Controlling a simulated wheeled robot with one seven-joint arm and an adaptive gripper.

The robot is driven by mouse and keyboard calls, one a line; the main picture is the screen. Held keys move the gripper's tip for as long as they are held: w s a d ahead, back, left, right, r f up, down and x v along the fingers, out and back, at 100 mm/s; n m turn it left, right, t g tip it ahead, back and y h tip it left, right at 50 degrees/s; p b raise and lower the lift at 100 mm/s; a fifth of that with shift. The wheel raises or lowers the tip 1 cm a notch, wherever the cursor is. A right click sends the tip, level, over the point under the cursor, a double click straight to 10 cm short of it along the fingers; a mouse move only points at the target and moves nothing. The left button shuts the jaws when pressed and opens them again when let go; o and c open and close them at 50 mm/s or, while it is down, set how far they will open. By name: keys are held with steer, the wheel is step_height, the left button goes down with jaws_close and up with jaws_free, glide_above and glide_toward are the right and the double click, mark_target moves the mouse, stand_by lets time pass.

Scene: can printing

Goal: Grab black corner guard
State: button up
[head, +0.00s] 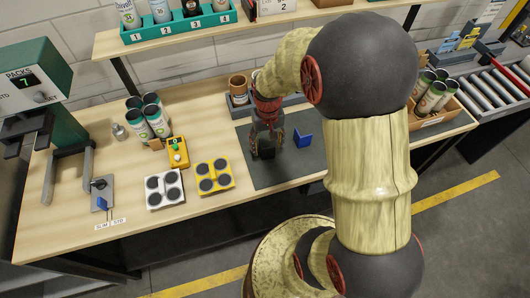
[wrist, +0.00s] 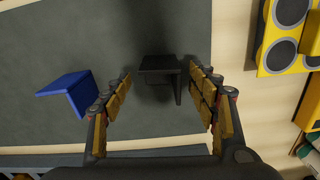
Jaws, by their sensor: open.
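The black corner guard (wrist: 160,66) lies on the dark grey mat, near the mat's edge in the wrist view. It shows as a small L-shaped piece between my open fingers, apart from both of them. My gripper (wrist: 163,105) is open and points down over it. In the head view my gripper (head: 267,146) is above the mat, and the black guard (head: 267,153) shows only partly between the fingers. A blue corner guard (wrist: 65,92) stands on the mat to one side; in the head view it (head: 303,137) is right of my gripper.
A yellow tray with dark round pads (head: 214,176) and a white one (head: 164,188) are left of the mat (head: 285,172). The mat's right part is clear.

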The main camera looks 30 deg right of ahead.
step_height(320, 180, down, 3)
steer(key=shift+r, duration=0.1)
steer(key=c, duration=1.5)
jaws_close()
